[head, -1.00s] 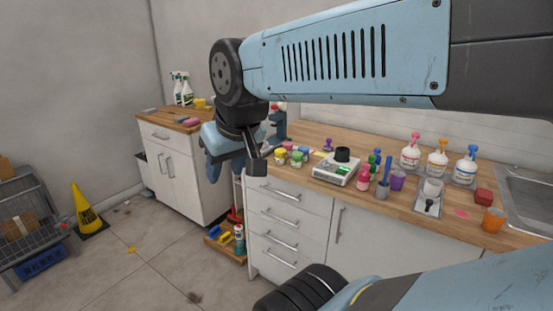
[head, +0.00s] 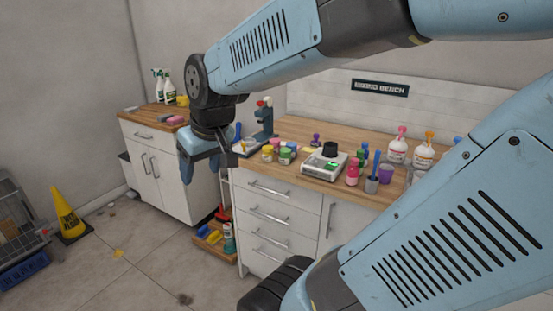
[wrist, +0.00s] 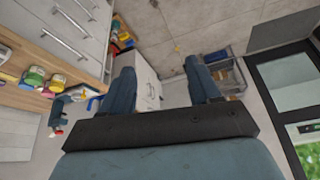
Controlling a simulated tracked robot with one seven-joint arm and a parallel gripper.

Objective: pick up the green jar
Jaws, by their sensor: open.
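The green jar (head: 285,156) stands upright on the wooden counter near its left front edge, beside a yellow-lidded jar (head: 267,153) in the head view. Several small jars show at the left edge of the wrist view, outside the fingers; I cannot surely tell which is the green one.
A scale (head: 323,163) stands right of the jars, and a blue microscope (head: 265,120) behind them. A smaller side counter (head: 150,117) holds spray bottles. A yellow cone (head: 66,212) stands on the floor. The floor at the front left is mostly clear.

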